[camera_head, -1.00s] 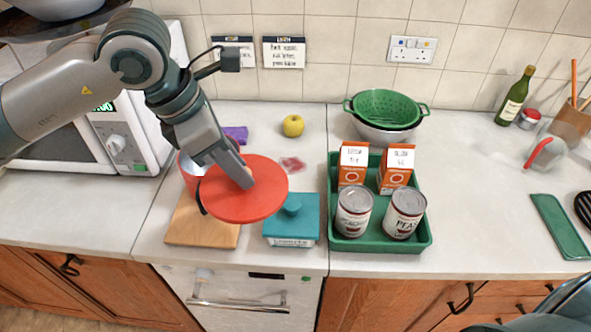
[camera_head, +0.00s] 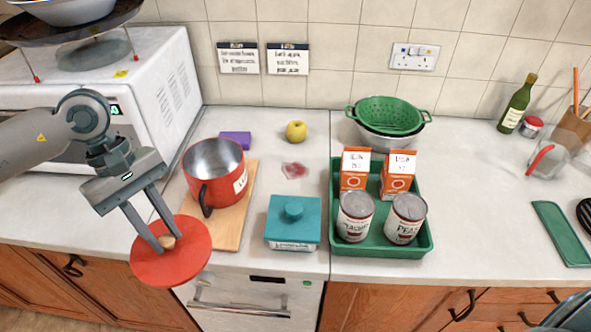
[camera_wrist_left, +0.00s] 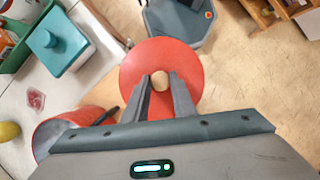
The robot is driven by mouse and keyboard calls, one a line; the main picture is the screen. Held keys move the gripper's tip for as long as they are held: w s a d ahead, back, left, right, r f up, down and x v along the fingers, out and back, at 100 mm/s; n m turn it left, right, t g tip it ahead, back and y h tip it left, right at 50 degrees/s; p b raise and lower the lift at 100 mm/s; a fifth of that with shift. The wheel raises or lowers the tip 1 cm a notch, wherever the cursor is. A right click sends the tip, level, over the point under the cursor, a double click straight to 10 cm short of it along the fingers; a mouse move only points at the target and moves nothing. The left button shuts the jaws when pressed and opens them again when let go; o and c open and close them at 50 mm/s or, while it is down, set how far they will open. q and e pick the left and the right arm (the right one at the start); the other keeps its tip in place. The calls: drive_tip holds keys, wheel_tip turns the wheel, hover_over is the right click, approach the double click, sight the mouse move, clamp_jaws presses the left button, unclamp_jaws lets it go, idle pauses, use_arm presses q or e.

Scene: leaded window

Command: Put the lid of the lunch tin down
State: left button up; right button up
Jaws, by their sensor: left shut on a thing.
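My left gripper (camera_head: 166,243) is shut on the wooden knob of a round red lid (camera_head: 186,264). The lid also shows in the left wrist view (camera_wrist_left: 135,73), with floor behind it; it hangs at the counter's front edge. A teal tin (camera_head: 294,232) with a label too small to read surely stands on the counter to the right, its knobbed teal lid (camera_head: 293,210) on it. It also shows in the left wrist view (camera_wrist_left: 60,62). An open red pot (camera_head: 228,185) stands upright on a wooden board (camera_head: 233,228). My right gripper is out of view.
A green tray (camera_head: 382,246) with cans and cartons stands right of the teal tin. A microwave (camera_head: 170,95) stands at left.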

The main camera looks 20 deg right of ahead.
use_arm(q)
drive_tip(key=s+a+f+m+g+y, duration=0.1)
drive_tip(key=a+f+m, duration=0.3)
drive_tip(key=a, duration=0.5)
drive_tip(key=s+m+y, duration=0.1)
drive_tip(key=m, duration=0.1)
drive_tip(key=shift+s+m, duration=0.4)
